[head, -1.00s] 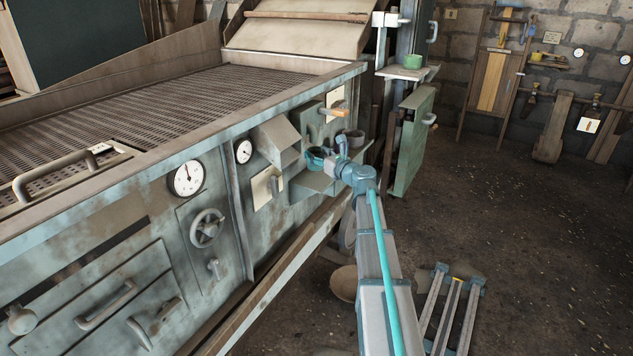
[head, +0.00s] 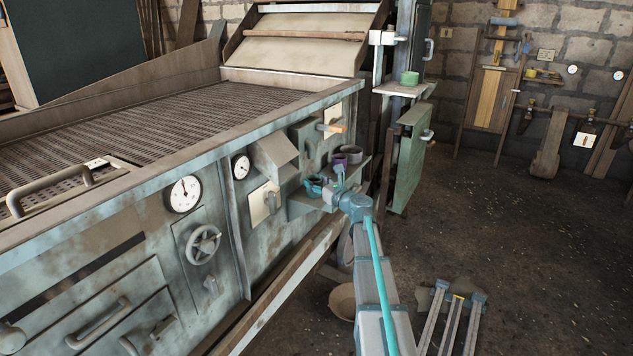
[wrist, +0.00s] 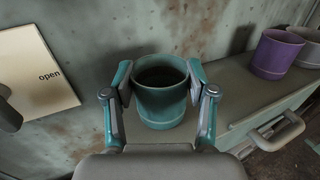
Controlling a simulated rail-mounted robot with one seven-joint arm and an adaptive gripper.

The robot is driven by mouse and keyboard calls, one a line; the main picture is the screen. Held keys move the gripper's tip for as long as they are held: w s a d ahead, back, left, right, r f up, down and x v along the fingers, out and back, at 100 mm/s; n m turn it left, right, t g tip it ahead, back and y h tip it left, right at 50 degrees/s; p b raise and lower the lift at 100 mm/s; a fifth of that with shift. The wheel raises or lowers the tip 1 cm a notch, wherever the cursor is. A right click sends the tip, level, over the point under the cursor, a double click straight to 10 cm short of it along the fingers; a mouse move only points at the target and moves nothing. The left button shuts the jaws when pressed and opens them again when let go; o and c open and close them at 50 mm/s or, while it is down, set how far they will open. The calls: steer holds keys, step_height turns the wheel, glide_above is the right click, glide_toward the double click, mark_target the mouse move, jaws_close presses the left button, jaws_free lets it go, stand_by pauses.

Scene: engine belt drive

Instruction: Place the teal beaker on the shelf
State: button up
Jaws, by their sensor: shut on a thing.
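The teal beaker (wrist: 161,108) is upright between the fingers of my gripper (wrist: 160,76) in the wrist view, with its dark hollow inside showing. My gripper is shut on it, one finger on each side. In the head view the teal beaker (head: 313,187) and my gripper (head: 324,189) are at the machine's front, by the left part of a small shelf (head: 301,206). The shelf also shows in the wrist view (wrist: 222,92), to the right of and behind the beaker. I cannot tell whether the beaker touches it.
A purple beaker (wrist: 275,54) and a grey beaker (wrist: 309,46) stand at the shelf's right end. A handle (wrist: 278,131) juts from its front. A panel marked "open" (wrist: 38,72) is at left. A green cup (head: 409,78) stands on a higher, separate ledge (head: 405,90).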

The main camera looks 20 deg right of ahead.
steer(key=o, duration=0.6)
steer(key=shift+f, duration=0.15)
steer(key=shift+c, duration=0.2)
steer(key=o, duration=0.4)
steer(key=shift+o, duration=0.2)
